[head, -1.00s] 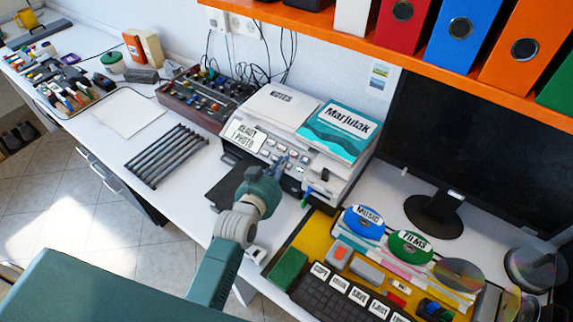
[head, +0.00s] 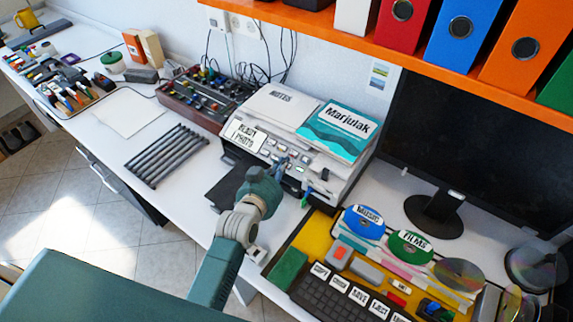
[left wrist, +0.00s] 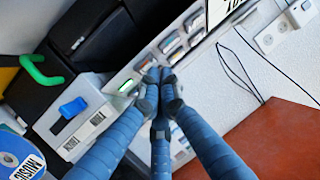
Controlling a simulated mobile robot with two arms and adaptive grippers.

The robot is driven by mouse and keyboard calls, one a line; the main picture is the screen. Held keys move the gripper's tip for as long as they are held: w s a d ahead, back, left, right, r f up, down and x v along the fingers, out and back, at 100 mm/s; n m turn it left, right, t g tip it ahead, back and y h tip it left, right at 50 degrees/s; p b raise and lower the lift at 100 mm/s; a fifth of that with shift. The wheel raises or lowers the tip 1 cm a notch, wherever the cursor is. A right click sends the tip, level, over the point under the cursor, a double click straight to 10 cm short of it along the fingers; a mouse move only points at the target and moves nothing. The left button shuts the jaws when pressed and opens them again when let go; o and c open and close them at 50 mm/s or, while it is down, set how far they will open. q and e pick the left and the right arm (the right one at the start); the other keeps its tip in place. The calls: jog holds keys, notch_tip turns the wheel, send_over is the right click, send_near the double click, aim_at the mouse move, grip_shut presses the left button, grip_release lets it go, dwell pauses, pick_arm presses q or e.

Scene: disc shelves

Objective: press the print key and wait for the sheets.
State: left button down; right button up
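The printer (head: 325,172) stands on the desk, with a row of small keys on its sloped front panel. My left gripper (head: 281,162) is over this panel, its fingertips close to the keys. In the left wrist view the fingers (left wrist: 158,77) come together at their tips beside several keys, with nothing seen between them. One key with a green glow (left wrist: 127,85) is just left of the fingertips. I cannot tell whether the tips touch a key. The print key's label is not readable. No printed sheets can be made out. My right gripper is not in view.
A dark tray (head: 228,188) sticks out at the printer's front left. A teal book (head: 338,130) lies on top of the printer. A keyboard (head: 335,300) and discs lie to the right, below a monitor (head: 470,150). An orange shelf (head: 400,60) overhangs the back.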

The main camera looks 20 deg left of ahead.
pick_arm(q)
jog(key=shift+w+d+f, duration=0.1)
jog(key=shift+w+f, duration=0.1)
jog(key=shift+f, duration=0.2)
dwell(0.7)
dwell(0.3)
jog(key=shift+s+r+p, duration=0.4)
jog(key=shift+r+p, duration=0.35)
jog(key=shift+p, duration=0.1)
